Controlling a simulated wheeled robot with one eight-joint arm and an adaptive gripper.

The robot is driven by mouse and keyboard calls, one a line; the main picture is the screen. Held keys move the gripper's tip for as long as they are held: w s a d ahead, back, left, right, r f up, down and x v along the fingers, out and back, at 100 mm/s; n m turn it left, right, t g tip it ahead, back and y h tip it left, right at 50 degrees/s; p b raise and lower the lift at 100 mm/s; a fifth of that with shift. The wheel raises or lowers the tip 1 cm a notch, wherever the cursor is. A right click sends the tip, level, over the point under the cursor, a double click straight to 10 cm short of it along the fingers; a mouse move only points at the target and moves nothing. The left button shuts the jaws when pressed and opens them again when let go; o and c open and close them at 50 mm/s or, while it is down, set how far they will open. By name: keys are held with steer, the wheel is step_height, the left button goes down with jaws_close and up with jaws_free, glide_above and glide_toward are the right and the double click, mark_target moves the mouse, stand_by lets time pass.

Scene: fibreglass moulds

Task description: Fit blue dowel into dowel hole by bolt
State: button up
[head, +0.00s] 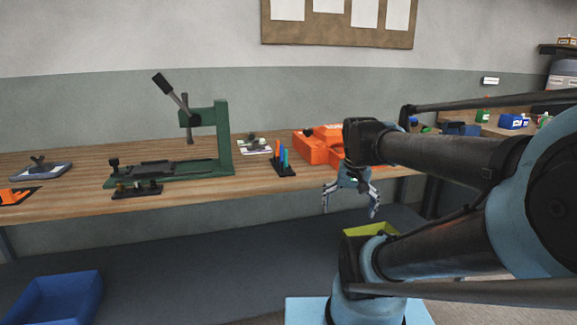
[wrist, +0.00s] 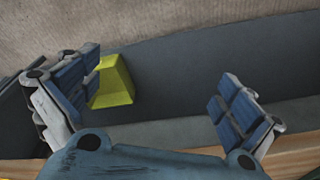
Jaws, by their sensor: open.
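A small black holder (head: 285,172) stands near the front edge of the bench, with upright orange, blue and green pieces in it. The blue piece (head: 281,150) may be the blue dowel; it is small in the head view. A dark block with small fittings (head: 137,190) lies at the front edge, left of the holder. I cannot make out a dowel hole or bolt on it. My gripper (head: 350,208) is open and empty, pointing down in front of the bench, right of the holder. Its spread fingers also show in the wrist view (wrist: 160,90), with nothing between them.
A green lever press (head: 222,140) stands on the wooden bench (head: 60,215). An orange case (head: 318,150) lies behind my gripper. A yellow-green bin (head: 370,229) is below my gripper. A blue bin (head: 55,300) is on the floor at left.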

steer(key=s+f, duration=0.1)
steer(key=f, duration=0.1)
steer(key=s+d+f+n, duration=0.1)
steer(key=s+f, duration=0.1)
steer(key=s+f+n, duration=0.1)
steer(key=f, duration=0.1)
steer(key=shift+s+d+f, duration=0.15)
steer(key=shift+s+f, duration=0.05)
steer(key=shift+f, duration=0.15)
steer(key=shift+c, duration=1.1)
steer(key=c, duration=0.4)
steer(key=r, duration=0.1)
steer(key=w+r+n, duration=0.2)
steer(key=shift+a+r, duration=0.25)
steer(key=c, duration=0.9)
step_height(320, 180, up, 31)
steer(key=n+g, duration=0.2)
steer(key=n, duration=2.2)
glide_above(281, 145)
steer(key=w, duration=0.1)
steer(key=f, duration=1.1)
steer(key=shift+a+f, duration=0.1)
steer(key=shift+a, duration=0.1)
steer(key=shift+s+d+f, duration=0.1)
steer(key=shift+d+f, duration=0.05)
steer(key=shift+f, duration=1.3)
steer(key=shift+d+f, duration=0.1)
steer(key=shift+f, duration=1.35)
